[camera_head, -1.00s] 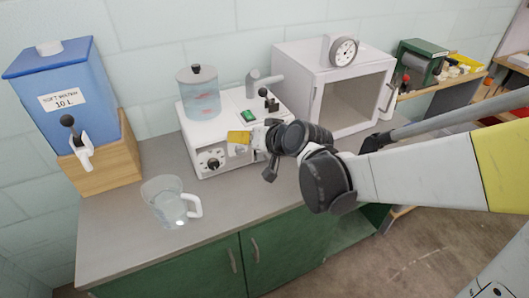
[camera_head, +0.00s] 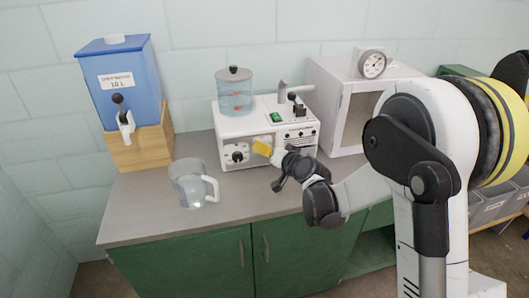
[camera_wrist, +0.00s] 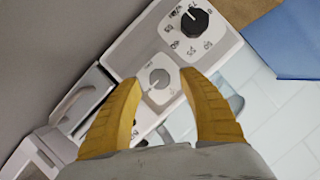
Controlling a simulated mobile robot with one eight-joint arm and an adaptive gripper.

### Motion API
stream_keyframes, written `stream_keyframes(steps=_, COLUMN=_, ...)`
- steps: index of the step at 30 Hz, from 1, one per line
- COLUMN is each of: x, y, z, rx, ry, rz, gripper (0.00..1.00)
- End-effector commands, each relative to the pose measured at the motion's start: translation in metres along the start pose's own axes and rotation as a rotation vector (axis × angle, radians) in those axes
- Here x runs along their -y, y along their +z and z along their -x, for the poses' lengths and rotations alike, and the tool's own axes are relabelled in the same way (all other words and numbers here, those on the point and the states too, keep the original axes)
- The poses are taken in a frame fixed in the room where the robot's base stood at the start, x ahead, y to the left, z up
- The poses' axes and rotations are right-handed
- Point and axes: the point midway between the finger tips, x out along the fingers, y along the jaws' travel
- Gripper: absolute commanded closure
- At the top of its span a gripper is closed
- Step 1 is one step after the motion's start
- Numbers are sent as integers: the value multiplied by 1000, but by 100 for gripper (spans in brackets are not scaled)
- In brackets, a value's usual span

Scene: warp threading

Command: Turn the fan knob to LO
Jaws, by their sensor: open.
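The white machine (camera_head: 226,124) stands on the counter with knobs on its front. A small round grey knob (camera_wrist: 158,79) shows in the wrist view between my fingers; its markings are too small to read, so I cannot confirm it is the fan knob. A larger black knob (camera_wrist: 195,21) with a number scale sits beside it; it also shows at the machine's front left in the head view (camera_head: 238,153). My gripper (camera_head: 262,148) is in front of the panel, its yellow fingers (camera_wrist: 160,84) open around the grey knob's outline. I cannot tell whether they touch it.
A clear jug (camera_head: 190,186) stands on the counter (camera_head: 150,211), front left of the machine. A blue water tank (camera_head: 118,80) on a wooden stand is at the left. A white cabinet (camera_head: 322,104) with a dial on top stands to the right.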

Motion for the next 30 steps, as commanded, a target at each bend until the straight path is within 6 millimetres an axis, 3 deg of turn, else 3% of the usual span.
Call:
stream_keyframes(steps=6, x=0, y=0, z=-20, rx=0, ry=0, rz=1, gripper=51)
stream_keyframes(steps=14, x=0, y=-1, z=-21, rx=0, ry=0, rz=0, gripper=51)
stream_keyframes(steps=15, x=0, y=-1, z=-21, rx=0, ry=0, rz=0, gripper=55)
stream_keyframes(steps=19, x=0, y=0, z=-21, rx=0, ry=1, rz=0, gripper=95)
stream_keyframes(steps=20, x=0, y=0, z=-21, rx=0, ry=0, rz=0, gripper=100)
stream_keyframes(steps=30, x=0, y=0, z=-21, rx=1, ry=4, rz=11, gripper=100)
